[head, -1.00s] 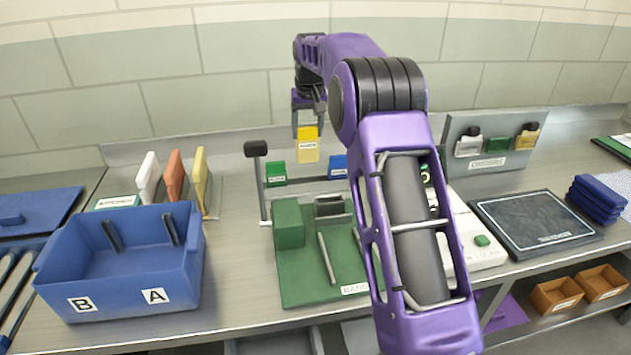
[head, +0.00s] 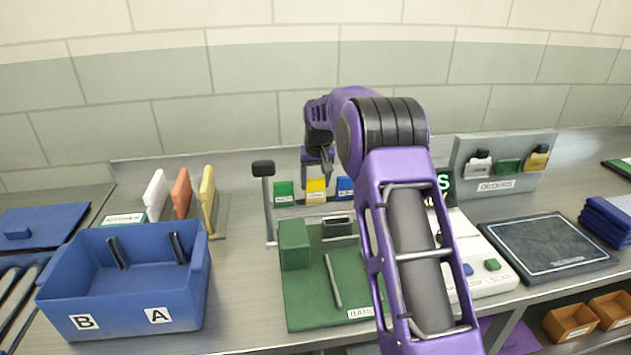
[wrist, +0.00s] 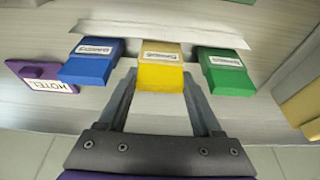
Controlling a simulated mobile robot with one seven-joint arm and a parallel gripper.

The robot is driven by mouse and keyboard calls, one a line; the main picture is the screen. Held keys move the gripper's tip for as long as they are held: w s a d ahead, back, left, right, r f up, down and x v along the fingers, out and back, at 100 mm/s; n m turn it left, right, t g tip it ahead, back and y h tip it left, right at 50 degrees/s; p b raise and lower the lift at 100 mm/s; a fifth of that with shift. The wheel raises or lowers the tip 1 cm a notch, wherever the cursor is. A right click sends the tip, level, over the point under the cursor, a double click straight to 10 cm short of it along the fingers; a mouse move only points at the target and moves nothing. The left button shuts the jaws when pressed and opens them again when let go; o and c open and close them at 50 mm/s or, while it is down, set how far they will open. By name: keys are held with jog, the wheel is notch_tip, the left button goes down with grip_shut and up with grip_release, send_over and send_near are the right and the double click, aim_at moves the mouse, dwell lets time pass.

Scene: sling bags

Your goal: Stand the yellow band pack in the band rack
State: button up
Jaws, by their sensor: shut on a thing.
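The yellow band pack (head: 316,190) stands upright in the band rack (head: 310,208), between the green pack (head: 284,193) and the blue pack (head: 345,188). My gripper (head: 318,172) is above it, fingers pointing down, shut on its upper part. In the wrist view the yellow pack (wrist: 161,68) sits between my two fingertips (wrist: 160,82), with the blue pack (wrist: 90,62) on the left and the green pack (wrist: 224,72) on the right. The pack's lower end is hidden behind the rack's pale front strip.
A green board with a block (head: 330,262) lies in front of the rack. A black-topped post (head: 265,190) stands at its left.

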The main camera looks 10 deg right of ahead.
jog(key=o, duration=1.5)
jog(key=shift+f, duration=0.1)
jog(key=shift+s+r, duration=0.1)
jog(key=shift+r, duration=0.5)
jog(key=v, duration=1.1)
jog(key=shift+s+p, duration=0.1)
jog(key=shift+p, duration=0.2)
